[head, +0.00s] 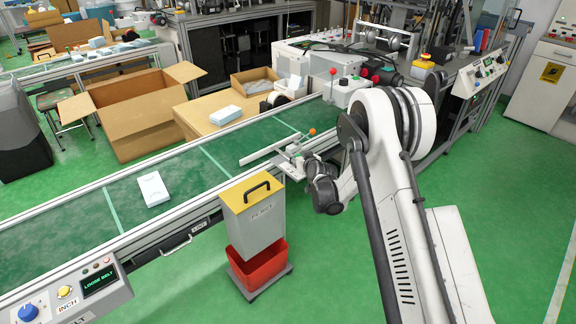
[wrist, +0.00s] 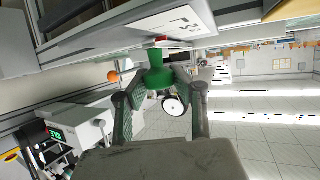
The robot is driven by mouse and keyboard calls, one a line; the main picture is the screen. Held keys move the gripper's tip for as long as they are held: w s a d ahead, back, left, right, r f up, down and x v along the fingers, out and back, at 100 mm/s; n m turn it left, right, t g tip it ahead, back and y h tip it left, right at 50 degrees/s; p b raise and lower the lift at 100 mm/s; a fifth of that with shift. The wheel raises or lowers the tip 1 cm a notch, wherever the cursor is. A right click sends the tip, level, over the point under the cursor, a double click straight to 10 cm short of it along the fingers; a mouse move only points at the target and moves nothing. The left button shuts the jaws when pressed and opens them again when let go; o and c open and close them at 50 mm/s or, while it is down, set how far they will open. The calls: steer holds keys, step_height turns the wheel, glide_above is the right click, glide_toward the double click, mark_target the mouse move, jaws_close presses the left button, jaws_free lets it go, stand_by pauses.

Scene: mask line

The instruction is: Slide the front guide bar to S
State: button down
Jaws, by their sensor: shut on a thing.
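The front guide bar (head: 262,152) is a pale bar lying at an angle over the green conveyor belt (head: 180,178), near the belt's front rail. My gripper (head: 293,154) is at the right end of this bar, at the front rail. In the wrist view, my gripper (wrist: 160,90) has its two fingers around a green knob (wrist: 158,75), shut on it. Beyond the knob is a pale plate (wrist: 172,22) with a dark mark that I cannot read for sure. An orange ball (head: 312,132) stands near the bar; it also shows in the wrist view (wrist: 113,76).
A pale blue-white packet (head: 152,188) lies on the belt at left. A grey box with yellow top (head: 252,212) and red bin (head: 258,268) stand in front of the rail. A control panel (head: 70,297) is at lower left. Open cartons (head: 140,110) stand behind the belt.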

steer(key=shift+w+a+f, duration=0.15)
steer(key=shift+w+a, duration=0.3)
steer(key=shift+a, duration=0.15)
steer(key=shift+w+r, duration=0.2)
steer(key=shift+w, duration=0.1)
steer(key=c, duration=1.4)
jaws_free()
steer(key=shift+a, duration=0.15)
steer(key=shift+o, duration=0.2)
steer(key=v, duration=1.2)
